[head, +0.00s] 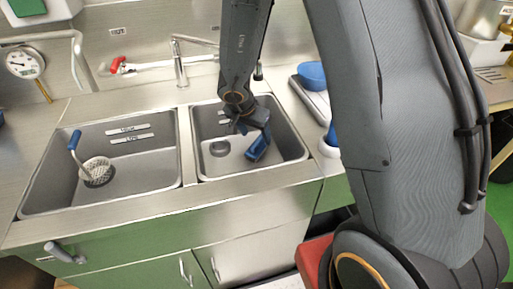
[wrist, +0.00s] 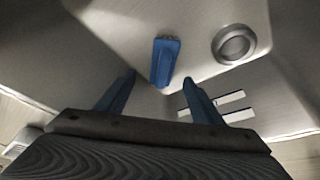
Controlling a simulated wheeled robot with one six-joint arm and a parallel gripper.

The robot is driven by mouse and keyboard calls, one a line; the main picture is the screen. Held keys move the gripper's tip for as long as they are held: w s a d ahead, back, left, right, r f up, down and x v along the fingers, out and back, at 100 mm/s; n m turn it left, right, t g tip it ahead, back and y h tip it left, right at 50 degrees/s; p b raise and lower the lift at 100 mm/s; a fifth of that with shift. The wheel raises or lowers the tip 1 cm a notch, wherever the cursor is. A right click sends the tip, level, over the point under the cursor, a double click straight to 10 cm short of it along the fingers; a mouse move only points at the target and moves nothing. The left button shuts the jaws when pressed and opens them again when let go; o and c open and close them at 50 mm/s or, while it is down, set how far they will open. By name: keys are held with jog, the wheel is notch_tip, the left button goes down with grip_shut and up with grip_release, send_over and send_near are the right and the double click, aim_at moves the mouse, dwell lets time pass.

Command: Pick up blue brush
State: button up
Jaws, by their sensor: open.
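The blue brush (wrist: 165,62) is in the right sink basin (wrist: 120,30). In the wrist view it lies beyond and roughly between my fingertips, short and blocky, with a greyish end at the top. My gripper (wrist: 159,79) is open, its two blue fingers spread, with nothing held between them. In the head view my gripper (head: 246,125) reaches down into the right basin, and the blue brush (head: 258,148) shows just below it. I cannot tell whether a finger touches the brush.
The round drain (wrist: 234,43) and white label strips (wrist: 215,104) are near the brush. Basin walls surround my gripper. The left basin holds a blue-handled strainer (head: 97,171). A faucet (head: 180,65) stands behind the sinks. A blue bowl (head: 312,75) sits to the right.

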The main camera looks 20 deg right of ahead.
aim_at(257, 140)
jog(key=b+x, duration=0.1)
jog(key=x, duration=0.3)
jog(key=b+x, duration=0.1)
jog(key=x, duration=0.2)
jog(key=shift+w+f, duration=0.3)
jog(key=shift+w, duration=0.05)
jog(key=c, duration=1.3)
jog(key=shift+r, duration=0.15)
